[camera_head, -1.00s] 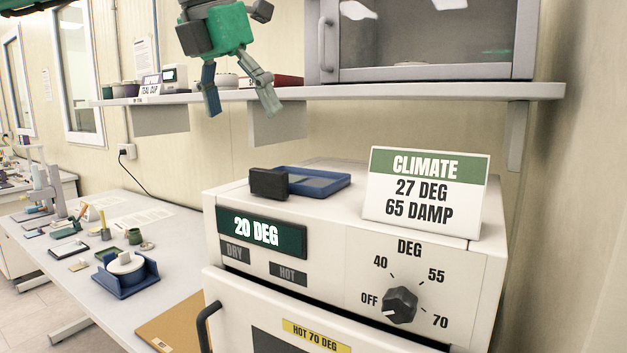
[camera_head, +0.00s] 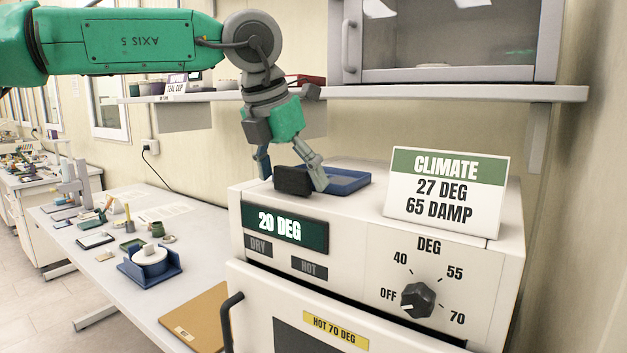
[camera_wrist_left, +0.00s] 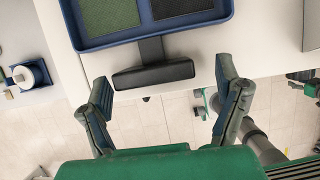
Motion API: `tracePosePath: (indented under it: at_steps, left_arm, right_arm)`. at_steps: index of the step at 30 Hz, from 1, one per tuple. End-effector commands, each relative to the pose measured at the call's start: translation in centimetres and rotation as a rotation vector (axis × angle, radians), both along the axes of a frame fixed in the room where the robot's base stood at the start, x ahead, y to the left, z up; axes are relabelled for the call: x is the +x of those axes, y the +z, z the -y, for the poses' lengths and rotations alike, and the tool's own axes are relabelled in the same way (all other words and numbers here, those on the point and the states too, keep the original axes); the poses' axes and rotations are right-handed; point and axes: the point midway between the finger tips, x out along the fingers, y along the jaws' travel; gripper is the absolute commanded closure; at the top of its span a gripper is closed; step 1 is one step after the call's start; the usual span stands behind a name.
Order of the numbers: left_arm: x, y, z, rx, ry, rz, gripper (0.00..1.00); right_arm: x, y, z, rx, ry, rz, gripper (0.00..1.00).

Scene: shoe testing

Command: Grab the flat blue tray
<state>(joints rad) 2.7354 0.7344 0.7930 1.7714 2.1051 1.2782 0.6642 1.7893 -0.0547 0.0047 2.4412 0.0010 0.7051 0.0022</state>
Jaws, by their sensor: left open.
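The flat blue tray (camera_head: 349,182) lies on top of the white oven. In the left wrist view the tray (camera_wrist_left: 151,31) holds a green square and a dark square. A black handle block (camera_head: 293,181) joins its near side by a short dark neck; the block also shows in the left wrist view (camera_wrist_left: 153,75). My left gripper (camera_head: 292,180) is open and points down, with its fingers on either side of the handle. In the left wrist view the fingers (camera_wrist_left: 165,90) stand apart from the block, with gaps on both sides.
A white climate sign (camera_head: 447,190) stands on the oven (camera_head: 380,245) to the right of the tray. A shelf (camera_head: 400,95) runs behind and above. A bench (camera_head: 95,260) at the left carries a blue holder (camera_head: 135,273) and small items.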

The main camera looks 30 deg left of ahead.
Motion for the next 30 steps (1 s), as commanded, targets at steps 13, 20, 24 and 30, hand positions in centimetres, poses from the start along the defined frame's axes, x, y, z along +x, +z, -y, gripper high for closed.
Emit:
tracePosePath:
  at_steps: [13, 20, 24, 30]
  left_arm:
    - [0.2, -1.0, -0.2, -0.003, 0.000, 0.000, 0.51]
    - [0.3, -1.0, 0.0, -0.002, -0.001, 0.000, 0.74]
    - [0.3, -1.0, 0.0, -0.001, 0.000, -0.001, 0.74]
    - [0.3, 1.2, -0.2, -0.002, 0.001, 0.004, 0.74]
  right_arm:
    - [0.0, 0.0, 0.0, 0.000, 0.000, 0.001, 0.60]
    - [0.0, 0.0, 0.0, 0.000, 0.000, 0.000, 0.60]
    - [0.0, 0.0, 0.0, 0.000, 0.000, 0.000, 0.60]
    - [0.0, 0.1, 0.0, 0.000, 0.000, 0.000, 0.60]
